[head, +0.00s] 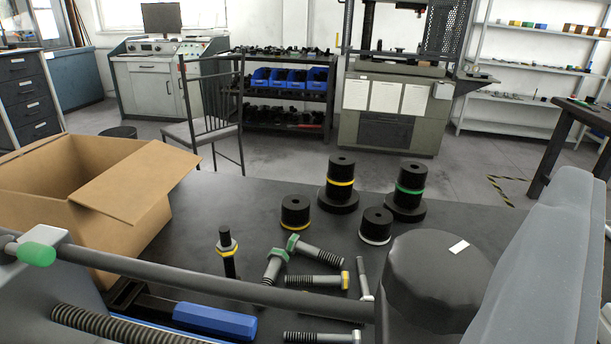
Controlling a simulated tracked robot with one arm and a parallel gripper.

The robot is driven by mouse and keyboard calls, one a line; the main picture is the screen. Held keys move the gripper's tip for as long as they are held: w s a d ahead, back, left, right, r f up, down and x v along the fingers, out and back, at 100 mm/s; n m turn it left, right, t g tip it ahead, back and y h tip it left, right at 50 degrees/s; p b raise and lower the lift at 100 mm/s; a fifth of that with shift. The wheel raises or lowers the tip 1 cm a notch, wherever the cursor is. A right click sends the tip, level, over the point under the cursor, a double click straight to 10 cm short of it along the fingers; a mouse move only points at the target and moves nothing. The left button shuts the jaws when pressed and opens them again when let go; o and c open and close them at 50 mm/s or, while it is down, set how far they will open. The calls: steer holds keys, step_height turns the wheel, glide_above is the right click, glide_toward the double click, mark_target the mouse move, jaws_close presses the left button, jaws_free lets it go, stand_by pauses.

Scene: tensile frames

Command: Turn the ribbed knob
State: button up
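Close grey parts fill the lower edge: a long grey rod with a green cap, a threaded screw at lower left, and a pale grey block at right. They may be mine. I cannot make out fingertips, so whether my gripper is open or shut does not show.
A dark table (310,208) carries an open cardboard box (120,205), several bolts (315,281), a blue-handled tool (214,320) and black cylinders (295,212) with bands. Behind are a chair (214,122), a testing machine (388,120), a shelf rack and open floor.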

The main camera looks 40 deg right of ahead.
mark_target(434, 231)
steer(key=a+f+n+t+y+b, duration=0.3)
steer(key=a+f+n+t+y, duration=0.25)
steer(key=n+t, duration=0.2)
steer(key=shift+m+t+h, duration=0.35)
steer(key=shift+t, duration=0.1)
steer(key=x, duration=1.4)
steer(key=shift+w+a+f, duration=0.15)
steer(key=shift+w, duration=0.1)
steer(key=shift+p, duration=0.35)
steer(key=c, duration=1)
